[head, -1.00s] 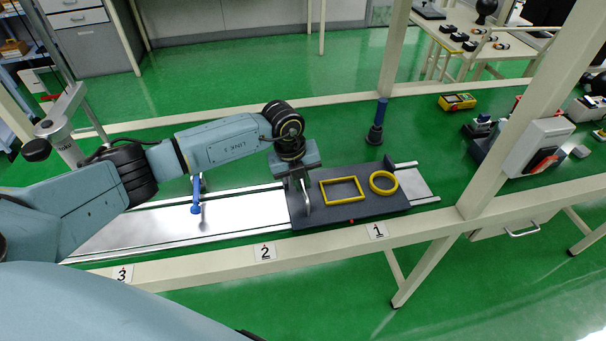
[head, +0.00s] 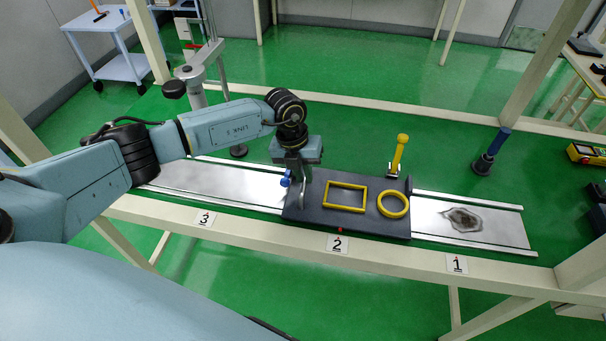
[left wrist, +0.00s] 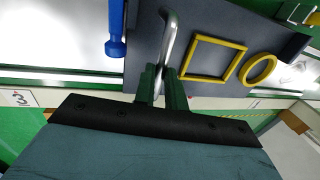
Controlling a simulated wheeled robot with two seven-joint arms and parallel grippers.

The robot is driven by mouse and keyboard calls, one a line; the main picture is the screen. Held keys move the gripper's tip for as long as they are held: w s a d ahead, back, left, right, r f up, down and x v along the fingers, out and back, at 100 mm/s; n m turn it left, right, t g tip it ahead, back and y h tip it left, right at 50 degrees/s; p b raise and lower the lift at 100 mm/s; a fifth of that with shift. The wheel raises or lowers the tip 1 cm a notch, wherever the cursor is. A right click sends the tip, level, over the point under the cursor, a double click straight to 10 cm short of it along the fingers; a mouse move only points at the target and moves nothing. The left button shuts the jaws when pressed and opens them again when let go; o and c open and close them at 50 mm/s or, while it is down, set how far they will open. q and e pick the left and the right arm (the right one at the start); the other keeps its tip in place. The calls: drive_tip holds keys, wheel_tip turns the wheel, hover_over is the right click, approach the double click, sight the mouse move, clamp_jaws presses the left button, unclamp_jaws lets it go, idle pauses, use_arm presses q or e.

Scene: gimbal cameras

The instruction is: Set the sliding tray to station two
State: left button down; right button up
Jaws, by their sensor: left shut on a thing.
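The sliding tray (head: 315,221) is a dark grey plate on a pale metal rail (head: 215,180). A yellow rectangular frame (head: 345,207) and a yellow ring (head: 393,215) lie on it. Its red front mark (head: 340,230) is lined up with the station two label (head: 337,243). My left gripper (head: 299,178) is shut on the upright metal handle at the tray's left end. The left wrist view shows the fingers (left wrist: 162,88) around the handle (left wrist: 168,45). My right gripper is not in view.
A blue-topped peg (head: 286,180) stands close by the tray's left end. A yellow-handled lever (head: 399,155) stands behind its right end. The rail is clear toward label 1 (head: 457,264), apart from a dark irregular patch (head: 464,220). Label 3 (head: 205,218) is on the left.

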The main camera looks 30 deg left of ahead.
use_arm(q)
drive_tip(key=shift+a+r, duration=0.1)
drive_tip(key=shift+a, duration=0.05)
drive_tip(key=c, duration=1.5)
unclamp_jaws()
drive_tip(key=shift+o, duration=0.2)
wheel_tip(320, 180, up, 13)
drive_tip(key=a, duration=0.2)
drive_tip(key=shift+s+a+p, duration=0.25)
drive_tip(key=shift+s+p, duration=0.05)
drive_tip(key=shift+s, duration=0.05)
